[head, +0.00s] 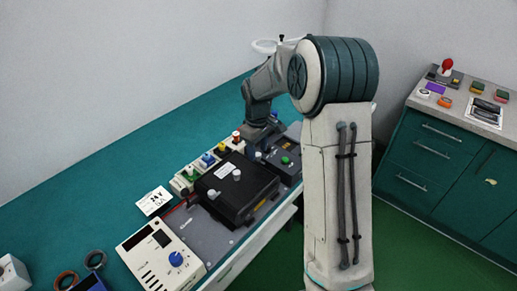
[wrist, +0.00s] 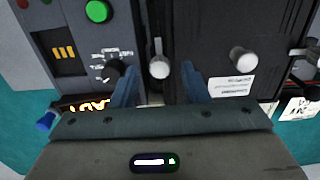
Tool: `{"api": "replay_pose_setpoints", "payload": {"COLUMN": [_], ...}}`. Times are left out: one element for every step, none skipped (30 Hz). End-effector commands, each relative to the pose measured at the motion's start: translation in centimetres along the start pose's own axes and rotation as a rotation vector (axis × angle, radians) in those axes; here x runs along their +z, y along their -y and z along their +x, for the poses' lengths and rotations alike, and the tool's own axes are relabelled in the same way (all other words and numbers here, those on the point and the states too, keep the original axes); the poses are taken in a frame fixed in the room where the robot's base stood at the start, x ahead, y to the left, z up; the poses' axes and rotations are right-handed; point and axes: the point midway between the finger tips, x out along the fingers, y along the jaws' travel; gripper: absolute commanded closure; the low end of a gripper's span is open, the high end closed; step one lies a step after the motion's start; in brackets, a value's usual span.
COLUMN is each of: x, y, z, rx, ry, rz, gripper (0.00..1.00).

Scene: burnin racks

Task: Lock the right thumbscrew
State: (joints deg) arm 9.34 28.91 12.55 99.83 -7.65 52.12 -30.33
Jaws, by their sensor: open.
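The black box unit (head: 240,186) carries two pale thumbscrews. Depth between fingertips and thumbscrew is hard to judge.
A panel with a green button (wrist: 97,12) and a black pointer knob (wrist: 114,70) lies left of the box in the wrist view; the left finger is close to the knob. In the head view, a white meter unit (head: 162,254) stands in front, and a teal cabinet (head: 440,165) stands right.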

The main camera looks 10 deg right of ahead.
Motion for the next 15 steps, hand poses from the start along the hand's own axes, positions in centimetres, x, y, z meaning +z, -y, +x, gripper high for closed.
{"api": "replay_pose_setpoints", "payload": {"x": [0.03, 0.04, 0.04, 0.04, 0.03, 0.03, 0.02, 0.02, 0.02, 0.03, 0.03, 0.03, 0.03, 0.03, 0.03], "y": [0.03, 0.03, 0.02, 0.02, 0.01, 0.0, -0.01, -0.01, -0.01, -0.01, -0.02, -0.02, -0.02, -0.02, -0.02], "z": [0.4, 0.57, 0.75, 0.85, 0.92, 0.98, 1.0, 1.01, 1.01, 1.0, 1.0, 1.0, 0.99, 0.99, 0.99], "rx": [-0.001, -0.001, -0.001, 0.0, 0.0, 0.0, 0.0, 0.001, 0.001, 0.001, 0.001, 0.001, 0.001, 0.001, 0.001], "ry": [0.001, 0.001, 0.001, 0.0, 0.0, 0.0, -0.001, -0.001, -0.001, -0.001, -0.001, -0.001, -0.001, 0.0, 0.0], "rz": [0.0, 0.0, 0.0, 0.0, 0.0, 0.0, 0.0, 0.0, 0.0, 0.0, 0.0, 0.0, 0.0, 0.0, 0.0], "gripper": [0.59, 0.59, 0.59, 0.59, 0.59, 0.59, 0.59, 0.59, 0.59, 0.59, 0.59, 0.59, 0.64, 0.73, 0.84]}}
